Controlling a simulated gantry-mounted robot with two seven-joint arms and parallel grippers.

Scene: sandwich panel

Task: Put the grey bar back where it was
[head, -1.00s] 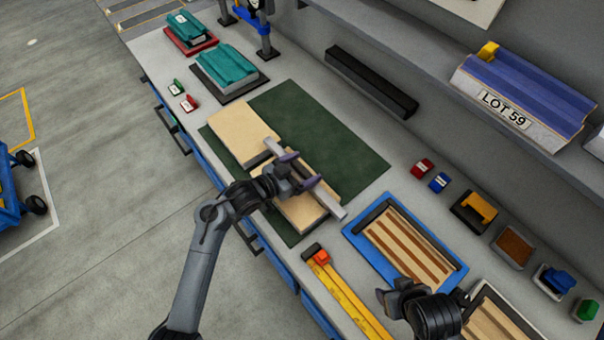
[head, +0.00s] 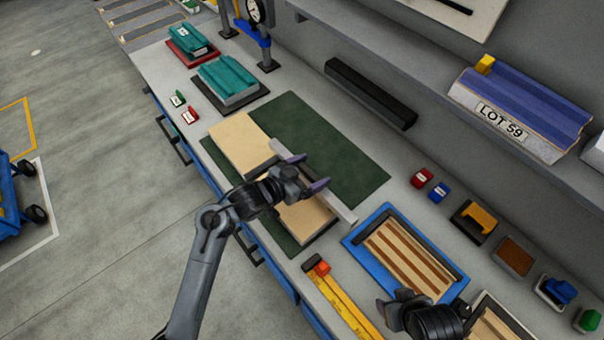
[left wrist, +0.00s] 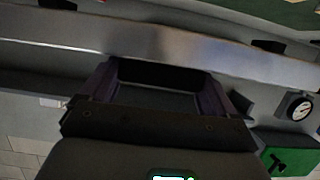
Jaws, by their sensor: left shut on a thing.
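The grey bar (head: 341,209) is a long straight light-grey strip, held lengthwise across the far edge of the wooden panels. My left gripper (head: 306,172) is shut on it near its middle, with a purple finger towards each end. The bar also shows as a wide strip across the top of the left wrist view (left wrist: 245,60). It looks raised over the panels and the green mat, but its height is hard to tell. One pale panel (head: 238,143) lies on the mat; a second (head: 307,222) is partly hidden by my left arm. My right gripper (head: 400,303) is at the lower right, its jaws unclear.
The green mat (head: 335,155) is bare behind the bar. A blue tray with striped wood (head: 352,240) and a yellow rule (head: 345,302) lie to the right. A black rail (head: 370,92) lies along the wall. Teal pieces (head: 228,78) stand at the far left.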

